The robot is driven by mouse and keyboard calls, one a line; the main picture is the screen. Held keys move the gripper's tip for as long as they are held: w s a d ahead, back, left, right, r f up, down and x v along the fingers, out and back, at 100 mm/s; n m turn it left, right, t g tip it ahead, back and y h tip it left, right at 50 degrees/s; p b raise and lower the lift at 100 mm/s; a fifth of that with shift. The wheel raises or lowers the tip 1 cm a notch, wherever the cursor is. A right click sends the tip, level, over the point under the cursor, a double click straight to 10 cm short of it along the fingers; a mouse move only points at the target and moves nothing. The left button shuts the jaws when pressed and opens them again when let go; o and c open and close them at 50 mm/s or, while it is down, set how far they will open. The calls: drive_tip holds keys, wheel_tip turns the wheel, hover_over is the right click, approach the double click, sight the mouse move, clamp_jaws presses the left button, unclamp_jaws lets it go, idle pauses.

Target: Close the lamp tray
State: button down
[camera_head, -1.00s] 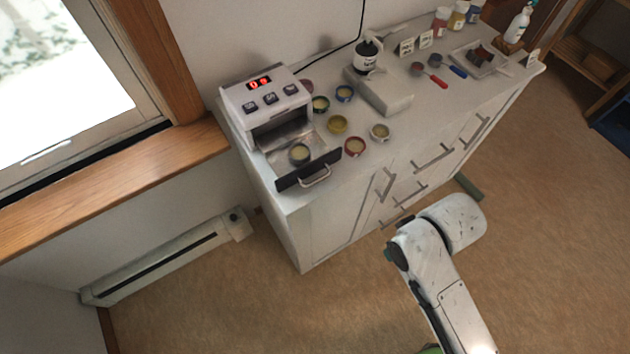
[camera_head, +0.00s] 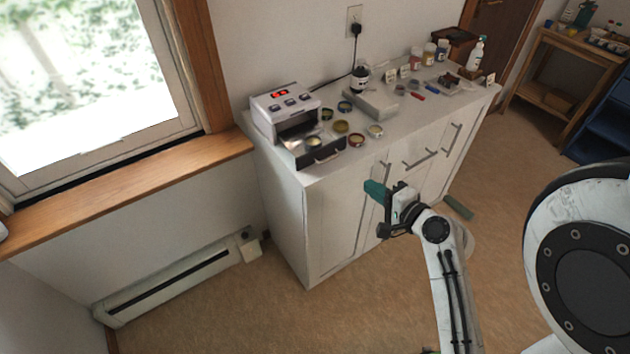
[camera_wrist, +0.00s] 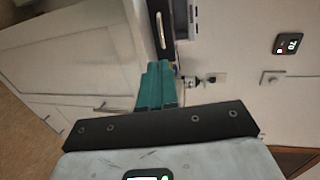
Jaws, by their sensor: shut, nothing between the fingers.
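The lamp (camera_head: 283,112) is a white box with a red display and buttons, at the left end of the white cabinet top. Its tray (camera_head: 320,155) is pulled out toward me, with a dark front and a metal handle. A small dish (camera_head: 314,142) sits in the tray. In the wrist view the tray's dark front and handle (camera_wrist: 161,27) show beyond the fingertips. My gripper (camera_head: 372,187) has green fingers, shut and empty. It is in front of the cabinet, to the right of the tray and apart from it. The green fingers also fill the middle of the wrist view (camera_wrist: 157,84).
Several small dishes (camera_head: 341,126) stand on the cabinet top right of the tray. A grey block (camera_head: 372,104) and a dark-topped jar (camera_head: 360,76) are behind them. Cabinet handles (camera_head: 421,160) stick out at the front.

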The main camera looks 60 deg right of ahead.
drive_tip(key=p, duration=0.3)
approach(308, 137)
drive_tip(key=s+f, duration=0.1)
drive_tip(key=s+a, duration=0.1)
drive_tip(key=s+f, duration=0.1)
drive_tip(key=shift+s+a+f, duration=0.25)
drive_tip(key=shift+a+f, duration=0.05)
drive_tip(key=shift+a, duration=0.1)
drive_tip(key=shift+w, duration=0.1)
drive_tip(key=x, duration=0.3)
drive_tip(key=r+b+x, duration=0.1)
drive_tip(key=x, duration=0.3)
drive_tip(key=r+x, duration=0.1)
drive_tip(key=x, duration=0.3)
drive_tip(key=shift+w+d+r, duration=0.1)
drive_tip(key=shift+w+d, duration=0.5)
drive_tip(key=shift+w, duration=0.1)
drive_tip(key=shift+w+r, duration=0.1)
drive_tip(key=shift+r, duration=0.15)
drive_tip(key=shift+w, duration=0.1)
drive_tip(key=shift+a, duration=0.1)
